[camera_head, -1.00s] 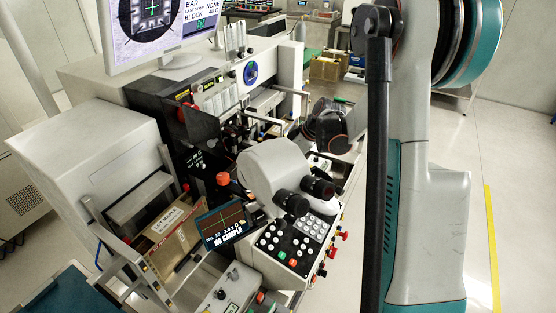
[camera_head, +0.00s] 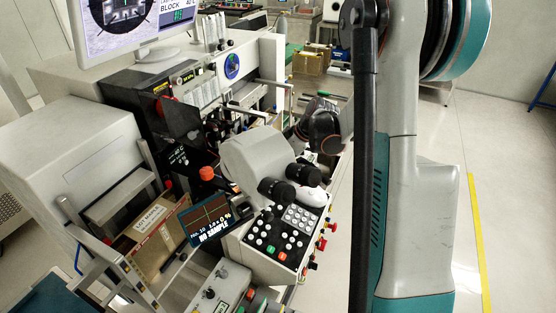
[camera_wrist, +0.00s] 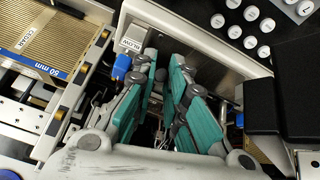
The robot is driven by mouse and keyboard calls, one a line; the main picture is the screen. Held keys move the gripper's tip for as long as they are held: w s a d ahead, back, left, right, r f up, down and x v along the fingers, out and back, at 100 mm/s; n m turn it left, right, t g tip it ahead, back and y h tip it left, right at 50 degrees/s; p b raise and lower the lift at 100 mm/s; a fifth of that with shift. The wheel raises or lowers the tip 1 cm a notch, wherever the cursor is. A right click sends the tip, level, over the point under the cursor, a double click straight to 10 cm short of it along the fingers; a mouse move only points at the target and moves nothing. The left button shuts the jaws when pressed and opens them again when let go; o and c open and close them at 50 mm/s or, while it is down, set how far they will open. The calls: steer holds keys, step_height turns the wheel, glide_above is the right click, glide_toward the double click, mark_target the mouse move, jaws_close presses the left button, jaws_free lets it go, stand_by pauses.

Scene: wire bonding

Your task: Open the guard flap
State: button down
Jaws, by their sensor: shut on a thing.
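A dark tinted panel (camera_head: 182,116) stands upright on the front of the bonding machine in the head view. It looks like the guard flap, but I cannot be sure. My gripper (camera_wrist: 165,100) shows in the wrist view with its teal fingers reaching down into a light-framed opening. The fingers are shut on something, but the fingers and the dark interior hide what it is. In the head view my wrist is behind and right of the white microscope housing (camera_head: 257,160), and my fingertips are hidden there.
A button panel (camera_head: 280,237) with black eyepieces (camera_head: 276,189) is at the front. A small screen (camera_head: 208,217) reads "NO SAMPLE". In the wrist view, a ribbed yellow magazine (camera_wrist: 50,40) lies left and a black block (camera_wrist: 297,95) right. Open floor is at the right.

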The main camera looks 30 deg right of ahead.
steer(key=shift+s, duration=0.1)
steer(key=c, duration=1.6)
jaws_free()
steer(key=v, duration=1.2)
